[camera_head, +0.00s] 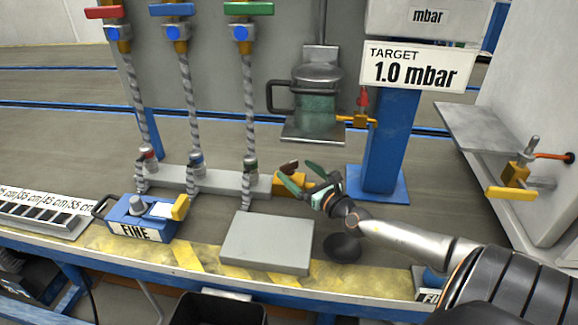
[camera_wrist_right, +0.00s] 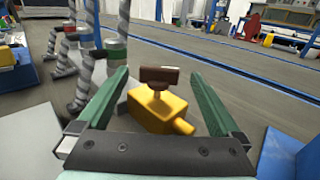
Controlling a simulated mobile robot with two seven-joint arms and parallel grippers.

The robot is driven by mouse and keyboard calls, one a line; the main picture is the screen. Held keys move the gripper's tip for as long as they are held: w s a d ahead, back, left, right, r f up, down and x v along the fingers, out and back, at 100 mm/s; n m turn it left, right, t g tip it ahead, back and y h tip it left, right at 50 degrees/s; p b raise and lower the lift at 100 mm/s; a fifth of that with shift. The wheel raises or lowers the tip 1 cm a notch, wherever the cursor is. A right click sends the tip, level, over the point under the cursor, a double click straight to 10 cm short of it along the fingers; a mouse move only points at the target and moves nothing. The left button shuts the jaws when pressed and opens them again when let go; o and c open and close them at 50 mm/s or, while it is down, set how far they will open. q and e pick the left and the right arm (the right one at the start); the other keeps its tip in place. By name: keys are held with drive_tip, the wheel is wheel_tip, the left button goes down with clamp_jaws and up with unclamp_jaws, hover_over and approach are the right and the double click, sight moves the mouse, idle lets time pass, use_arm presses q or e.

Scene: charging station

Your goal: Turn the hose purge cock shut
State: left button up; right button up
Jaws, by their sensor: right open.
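The purge cock is a yellow block (camera_head: 292,184) with a short spout and a brown T-shaped handle (camera_head: 288,167), at the right end of the grey hose manifold. The right wrist view shows its yellow body (camera_wrist_right: 150,112) and its brown handle (camera_wrist_right: 159,75), whose bar lies crosswise in that view. My right gripper (camera_head: 299,175) is open, its green fingers reaching toward the cock from the right. In the wrist view, the handle stands between the two fingertips (camera_wrist_right: 160,78), with a visible gap on each side. My left gripper is not in view.
The grey manifold (camera_head: 215,181) carries several braided hoses, the nearest beside the cock. A grey flat box (camera_head: 266,243) lies in front. A blue post (camera_head: 384,150) stands to the right. A blue FINE unit (camera_head: 140,217) stands left. A glass vessel (camera_head: 318,105) hangs behind.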

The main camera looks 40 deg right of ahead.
sight(291, 165)
drive_tip(key=shift+w+d+b, duration=0.15)
drive_tip(key=shift+w, duration=1)
drive_tip(key=shift+w+d+b, duration=0.1)
drive_tip(key=shift+w+b, duration=0.05)
drive_tip(key=shift+w, duration=0.95)
drive_tip(key=shift+c, duration=0.2)
